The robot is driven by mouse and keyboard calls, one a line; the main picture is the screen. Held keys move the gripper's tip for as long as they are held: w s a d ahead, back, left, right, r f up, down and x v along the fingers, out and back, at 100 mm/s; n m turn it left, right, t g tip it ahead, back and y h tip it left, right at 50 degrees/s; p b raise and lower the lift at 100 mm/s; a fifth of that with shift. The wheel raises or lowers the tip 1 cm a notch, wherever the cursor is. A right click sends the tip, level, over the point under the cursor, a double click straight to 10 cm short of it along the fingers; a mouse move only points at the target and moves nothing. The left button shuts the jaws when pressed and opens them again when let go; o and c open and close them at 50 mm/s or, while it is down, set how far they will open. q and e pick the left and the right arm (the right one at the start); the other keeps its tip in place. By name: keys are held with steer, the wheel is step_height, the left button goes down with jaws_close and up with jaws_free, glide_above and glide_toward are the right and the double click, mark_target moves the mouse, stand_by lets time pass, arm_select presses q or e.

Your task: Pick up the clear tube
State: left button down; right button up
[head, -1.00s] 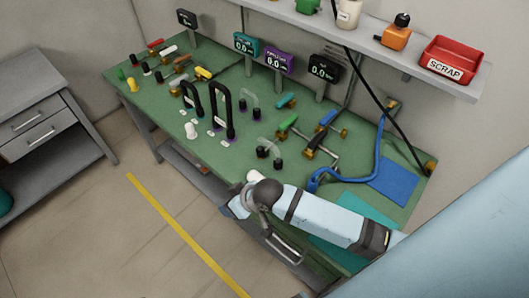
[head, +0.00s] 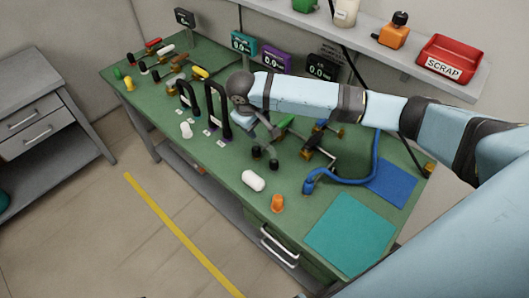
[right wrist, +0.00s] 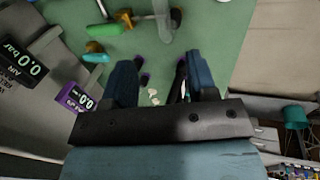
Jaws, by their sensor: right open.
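My right gripper (head: 268,128) is over the middle of the green bench, hand pointing down, behind two black fittings (head: 257,152). In the head view it covers most of the area where the clear tubes stand. In the right wrist view (right wrist: 162,82) its two fingers are spread with nothing held between them. A black tube (right wrist: 178,78) and purple-tipped fittings show between the fingers, further off. My left gripper is not in view.
Tall black tube loops (head: 219,107) stand left of the hand. A green-handled valve (head: 286,121) and blue hose (head: 345,177) are to its right. A white piece (head: 253,181) and an orange piece (head: 277,203) stand at the front edge. A shelf with a red scrap bin (head: 452,60) overhangs behind.

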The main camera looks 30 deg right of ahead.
mark_target(262, 141)
steer(key=x, duration=0.7)
steer(key=shift+f, duration=0.35)
steer(key=p+x, duration=0.1)
steer(key=x, duration=0.4)
steer(key=shift+w+a+f, duration=0.1)
steer(key=shift+f, duration=0.1)
jaws_close()
